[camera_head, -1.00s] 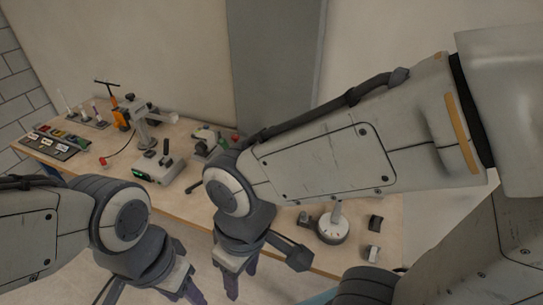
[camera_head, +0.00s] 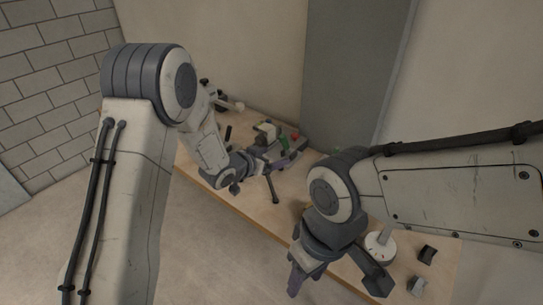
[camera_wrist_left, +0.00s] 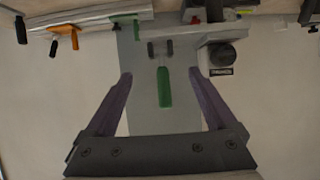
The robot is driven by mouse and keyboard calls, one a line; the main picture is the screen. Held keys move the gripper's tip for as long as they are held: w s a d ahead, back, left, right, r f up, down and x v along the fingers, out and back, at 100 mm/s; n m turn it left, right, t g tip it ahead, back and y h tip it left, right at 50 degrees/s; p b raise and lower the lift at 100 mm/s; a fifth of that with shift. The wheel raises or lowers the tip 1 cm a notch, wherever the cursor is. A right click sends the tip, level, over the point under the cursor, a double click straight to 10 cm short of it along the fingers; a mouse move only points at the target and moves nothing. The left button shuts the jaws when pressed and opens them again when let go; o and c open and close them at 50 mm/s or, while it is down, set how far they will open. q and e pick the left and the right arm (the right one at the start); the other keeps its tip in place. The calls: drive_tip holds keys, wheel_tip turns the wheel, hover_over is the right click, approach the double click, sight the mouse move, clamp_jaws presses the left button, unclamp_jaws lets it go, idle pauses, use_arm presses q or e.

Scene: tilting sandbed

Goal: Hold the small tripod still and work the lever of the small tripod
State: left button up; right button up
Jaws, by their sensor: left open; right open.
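I cannot pick out the small tripod with certainty. A green handle (camera_head: 284,142) stands by a small bench device (camera_head: 265,130) near the back of the bench; in the left wrist view a green handle (camera_wrist_left: 164,88) shows between the fingers, clear of both. My left gripper (camera_wrist_left: 164,95) is open around that space, and in the head view it (camera_head: 283,165) is low over the bench near the device. A white post on a round base (camera_head: 380,246) stands at the bench's right part, partly behind my right arm. My right gripper (camera_head: 297,280) is open and empty off the bench's front edge.
Two small dark-and-grey pieces (camera_head: 427,254) (camera_head: 417,286) lie right of the round base. A red knob (camera_head: 295,136) is beside the green handle. The bench's front middle (camera_head: 245,200) is clear. A grey wall panel (camera_head: 355,75) rises behind.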

sight(287, 151)
use_arm(q)
drive_tip(key=p+x, duration=0.3)
drive_tip(key=x, duration=0.8)
drive_tip(key=shift+w+r, duration=0.1)
drive_tip(key=shift+r, duration=0.1)
use_arm(e)
wheel_tip(287, 151, up, 3)
drive_tip(key=shift+r, duration=0.15)
use_arm(q)
drive_tip(key=shift+a, duration=0.1)
clamp_jaws()
use_arm(e)
drive_tip(key=shift+c, duration=0.3)
